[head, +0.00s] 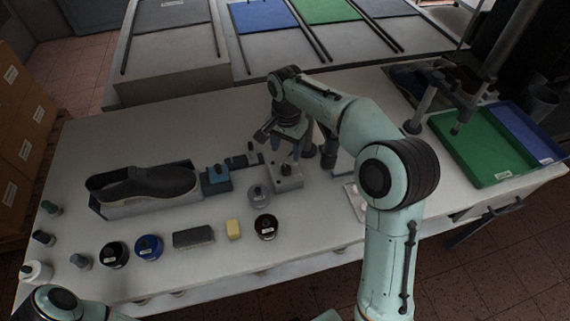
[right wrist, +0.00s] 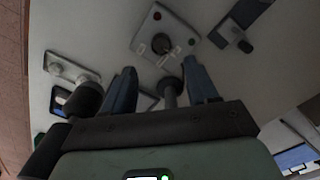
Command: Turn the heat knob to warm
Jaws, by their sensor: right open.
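A small light grey control box (head: 287,181) stands on the white table, with a dark knob (head: 286,169) on top. In the right wrist view the box (right wrist: 144,37) shows a red dot, pale marks and the dark knob (right wrist: 162,43). My right gripper (head: 281,143) is just above and behind the box in the head view. In the right wrist view its blue-grey fingers (right wrist: 160,67) are spread apart, with the knob beyond their tips. They appear clear of the knob. My left arm shows only at the bottom left; its gripper is out of view.
Left of the box are a blue block (head: 216,180) and a dark shoe (head: 143,183) on a grey base. A green tray (head: 480,145) lies at right.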

